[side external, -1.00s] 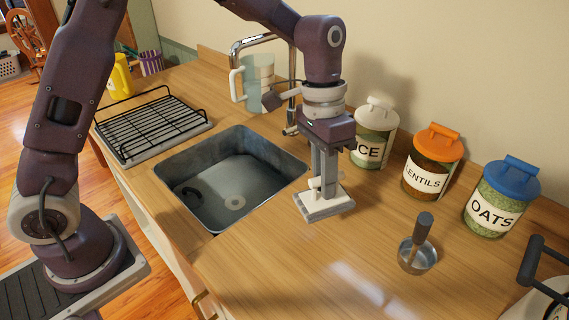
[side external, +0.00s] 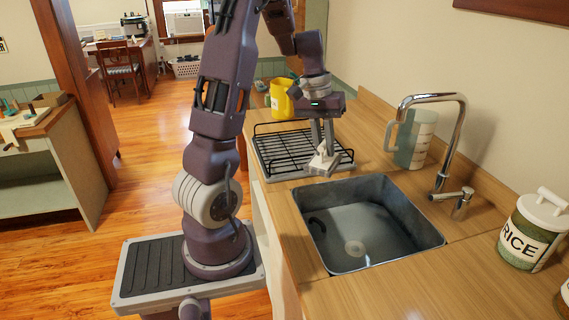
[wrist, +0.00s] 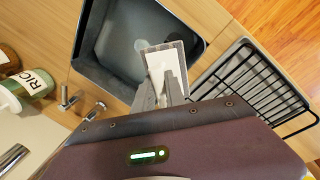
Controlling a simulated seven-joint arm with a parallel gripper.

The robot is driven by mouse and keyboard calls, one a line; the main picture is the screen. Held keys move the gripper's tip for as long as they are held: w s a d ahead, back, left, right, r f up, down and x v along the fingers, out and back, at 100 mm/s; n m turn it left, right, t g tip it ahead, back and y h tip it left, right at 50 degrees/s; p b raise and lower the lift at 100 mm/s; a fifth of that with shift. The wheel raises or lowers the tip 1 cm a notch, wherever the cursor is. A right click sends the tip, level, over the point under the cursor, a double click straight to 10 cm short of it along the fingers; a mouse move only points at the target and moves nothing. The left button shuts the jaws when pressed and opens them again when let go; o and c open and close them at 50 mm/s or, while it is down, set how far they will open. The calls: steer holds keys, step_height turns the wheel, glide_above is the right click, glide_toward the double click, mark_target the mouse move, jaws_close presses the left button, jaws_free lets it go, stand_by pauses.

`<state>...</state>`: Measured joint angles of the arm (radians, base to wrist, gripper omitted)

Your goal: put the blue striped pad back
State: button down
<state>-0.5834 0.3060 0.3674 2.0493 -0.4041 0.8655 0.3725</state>
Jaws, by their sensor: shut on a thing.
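My gripper (side external: 322,150) is shut on a small pale grey-and-white object (side external: 321,166), which has a flat base and a white upper part. I hold it at the near right corner of the black wire rack (side external: 287,149), beside the sink. In the wrist view my gripper (wrist: 168,88) has the same object (wrist: 164,60) between its fingers, near the sink rim. Whether it touches the counter or rack I cannot tell. I cannot make out a blue striped pad. A wooden chair (side external: 117,72) stands in the far room; its seat is too small to read clearly.
The sink (side external: 372,222) lies right of the rack. A tall faucet (side external: 462,130) and a pale pitcher (side external: 416,140) stand behind it. A yellow pitcher (side external: 281,100) is beyond the rack. A rice jar (side external: 530,230) stands at right. The wooden floor (side external: 140,190) is open.

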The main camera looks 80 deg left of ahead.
steer(key=s+a+r+n+y, duration=0.1)
steer(key=s+a+r+n, duration=0.2)
steer(key=a, duration=0.4)
steer(key=s+a+n, duration=0.3)
steer(key=a+n, duration=0.2)
steer(key=a, duration=0.2)
steer(key=shift+t, duration=0.3)
steer(key=f, duration=0.9)
steer(key=shift+s+d+f, duration=0.1)
steer(key=shift+s+f, duration=0.05)
steer(key=shift+s, duration=0.1)
steer(key=shift+f, duration=0.1)
steer(key=shift+f, duration=0.1)
steer(key=c, duration=1.4)
jaws_free()
